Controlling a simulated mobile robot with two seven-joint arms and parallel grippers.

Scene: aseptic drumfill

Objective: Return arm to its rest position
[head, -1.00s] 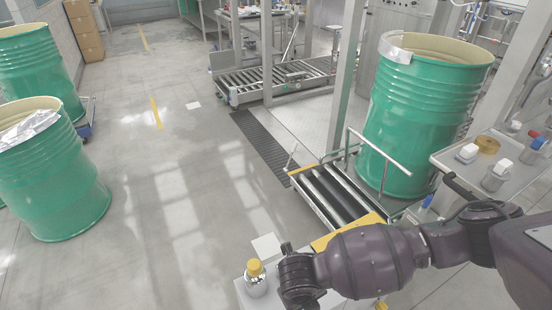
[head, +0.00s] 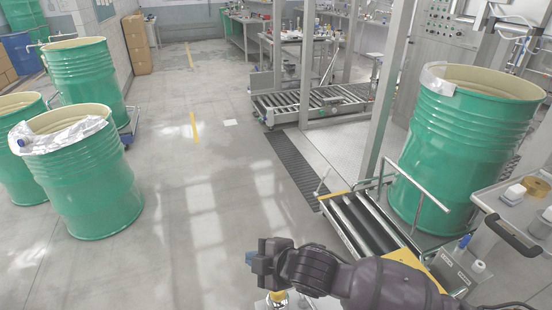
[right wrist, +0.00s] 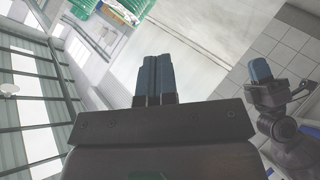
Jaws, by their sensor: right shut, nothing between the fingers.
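My right arm comes in from the bottom right in the head view. My right gripper (head: 254,259) is shut and empty, held above a small bottle with a yellow cap (head: 278,299) at the bottom edge. My arm partly hides the bottle. In the right wrist view the dark fingers of my right gripper (right wrist: 153,78) are together with nothing between them. What looks like my left gripper (right wrist: 262,72) shows at the right of that view, with blue fingertips; its opening is unclear. My left arm is not in the head view.
A green drum (head: 465,150) stands at the right beside a roller conveyor (head: 370,222) with a rail. A grey side table (head: 490,197) holds small containers. More green drums (head: 85,180) stand at the left. The floor (head: 205,200) between is clear.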

